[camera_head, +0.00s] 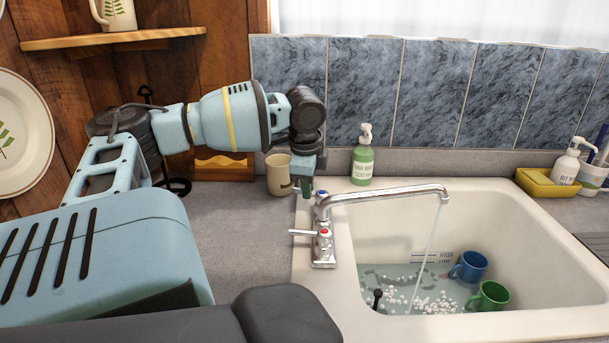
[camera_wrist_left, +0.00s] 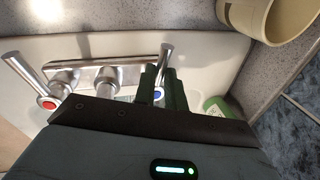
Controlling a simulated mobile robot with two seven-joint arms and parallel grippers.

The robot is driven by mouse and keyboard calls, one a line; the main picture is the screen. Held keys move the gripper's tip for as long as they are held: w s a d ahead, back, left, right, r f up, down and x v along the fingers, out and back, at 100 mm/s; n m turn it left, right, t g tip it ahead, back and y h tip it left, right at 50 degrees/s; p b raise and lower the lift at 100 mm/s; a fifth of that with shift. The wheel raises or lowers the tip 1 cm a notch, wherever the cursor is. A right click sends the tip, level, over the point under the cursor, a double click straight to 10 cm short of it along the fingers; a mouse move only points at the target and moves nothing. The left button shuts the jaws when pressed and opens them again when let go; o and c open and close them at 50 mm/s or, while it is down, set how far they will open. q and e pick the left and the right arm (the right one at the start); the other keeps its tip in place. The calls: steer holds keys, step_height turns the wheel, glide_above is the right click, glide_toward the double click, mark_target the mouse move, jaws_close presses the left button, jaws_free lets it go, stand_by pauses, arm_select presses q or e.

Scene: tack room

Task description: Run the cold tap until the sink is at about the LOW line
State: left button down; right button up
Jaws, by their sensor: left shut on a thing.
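The white sink (camera_head: 500,210) holds shallow bluish water (camera_head: 375,280) with white foam on it. A thin stream (camera_head: 430,245) runs from the chrome spout (camera_head: 390,192) into it. My left gripper (camera_head: 307,188) is shut on the blue-marked cold tap handle (camera_head: 321,194), behind the red-marked hot handle (camera_head: 323,232). My right gripper is not in view.
A blue mug (camera_head: 469,267) and a green mug (camera_head: 488,297) stand in the water. A beige cup (camera_head: 278,175) and a green soap bottle (camera_head: 362,160) stand close behind the gripper. A yellow tray (camera_head: 540,184) is at the right. The counter (camera_head: 235,225) left of the sink is clear.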

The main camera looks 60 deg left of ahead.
arm_select(q)
steer(key=shift+a+r+m, duration=0.15)
steer(key=shift+r+m, duration=0.05)
steer(key=shift+m, duration=0.3)
steer(key=shift+w+a+f+m, duration=0.15)
steer(key=shift+w+m, duration=0.05)
steer(key=shift+m, duration=0.5)
steer(key=shift+w+a+m, duration=0.1)
steer(key=shift+m, duration=0.3)
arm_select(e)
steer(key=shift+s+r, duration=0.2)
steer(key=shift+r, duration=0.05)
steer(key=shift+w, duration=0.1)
arm_select(q)
steer(key=c, duration=1.5)
jaws_free()
steer(key=shift+o, duration=0.2)
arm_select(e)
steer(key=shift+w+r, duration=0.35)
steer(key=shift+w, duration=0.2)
